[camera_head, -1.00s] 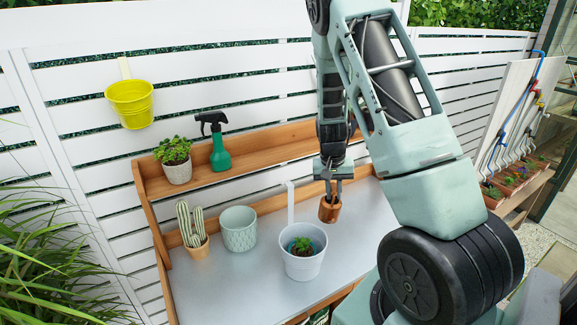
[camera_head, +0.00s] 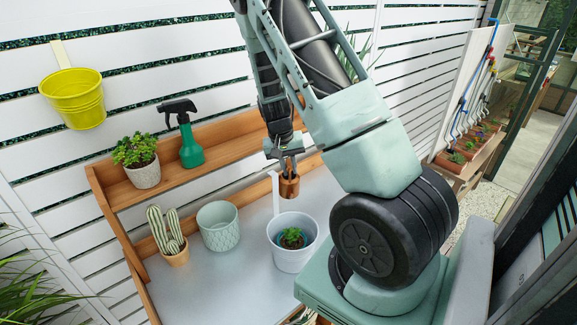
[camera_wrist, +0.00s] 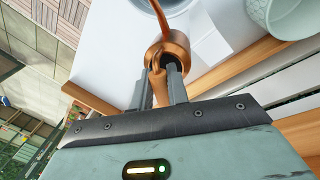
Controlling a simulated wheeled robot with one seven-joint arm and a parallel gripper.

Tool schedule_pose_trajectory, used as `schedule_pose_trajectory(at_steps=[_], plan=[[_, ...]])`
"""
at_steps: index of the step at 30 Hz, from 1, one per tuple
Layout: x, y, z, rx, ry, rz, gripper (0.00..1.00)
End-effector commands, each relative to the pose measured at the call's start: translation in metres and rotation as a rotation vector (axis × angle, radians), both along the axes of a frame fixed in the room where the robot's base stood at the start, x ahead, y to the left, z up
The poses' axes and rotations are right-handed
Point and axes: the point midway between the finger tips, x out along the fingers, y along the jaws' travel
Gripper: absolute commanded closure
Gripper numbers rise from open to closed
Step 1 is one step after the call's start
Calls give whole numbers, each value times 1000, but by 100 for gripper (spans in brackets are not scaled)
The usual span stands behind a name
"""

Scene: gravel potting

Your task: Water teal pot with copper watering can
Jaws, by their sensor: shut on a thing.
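The small copper watering can (camera_head: 289,187) is held in my gripper (camera_head: 287,172), above the bench and behind the white pot in the head view. In the wrist view, my gripper (camera_wrist: 160,80) is shut on the copper can (camera_wrist: 175,45), and a thin copper spout runs up out of the frame. A teal rim (camera_head: 279,240) shows inside the white pot (camera_head: 293,258), around dark soil and a small green plant (camera_head: 292,236). The teal pot's lower part is hidden by the white one. The can appears apart from the pots.
A pale mint textured pot (camera_head: 218,228) and a potted cactus (camera_head: 171,240) stand left of the white pot. The wooden shelf (camera_head: 220,150) behind holds a green spray bottle (camera_head: 189,145) and a potted plant (camera_head: 140,160). A yellow pot (camera_head: 75,98) hangs on the fence. The bench's front left is clear.

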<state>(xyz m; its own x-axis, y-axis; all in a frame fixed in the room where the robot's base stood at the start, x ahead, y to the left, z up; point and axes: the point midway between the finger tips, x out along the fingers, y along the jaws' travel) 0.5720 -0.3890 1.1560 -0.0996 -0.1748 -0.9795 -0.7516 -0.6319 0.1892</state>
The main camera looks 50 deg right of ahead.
Motion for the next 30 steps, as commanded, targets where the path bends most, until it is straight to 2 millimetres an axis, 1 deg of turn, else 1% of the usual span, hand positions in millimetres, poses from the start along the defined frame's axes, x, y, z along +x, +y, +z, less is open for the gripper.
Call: schedule_pose_trajectory(at_steps=[24, 30], plan=[[0, 0, -28, -2, -3, 1, 100], [-2, 4, -20, -58, -51, 3, 100]])
